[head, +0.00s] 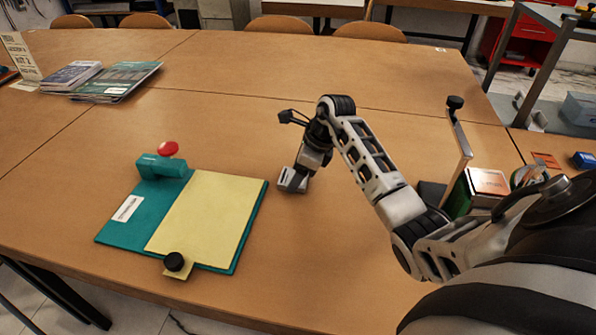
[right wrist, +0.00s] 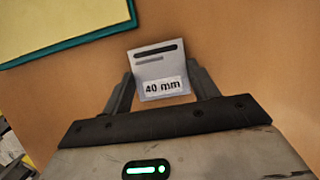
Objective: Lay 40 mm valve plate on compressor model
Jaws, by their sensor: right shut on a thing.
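My right gripper (head: 292,181) is low over the table, just right of a teal board. In the right wrist view its fingers (right wrist: 160,85) are shut on a light grey plate (right wrist: 158,66) labelled "40 mm", with a dark slot near its far edge. The plate shows small and grey at the fingertips in the head view (head: 290,180). The teal board (head: 118,225) carries a yellow sheet (head: 205,215), a teal block with a red knob (head: 168,149) and a black knob (head: 174,262). I cannot tell whether this is the compressor model. My left gripper is not in view.
Booklets (head: 117,80) and a sign (head: 20,58) lie or stand at the far left. At the right, a boxy item with an orange top (head: 487,182) is partly hidden by my arm. The table (head: 240,85) is clear behind the board.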

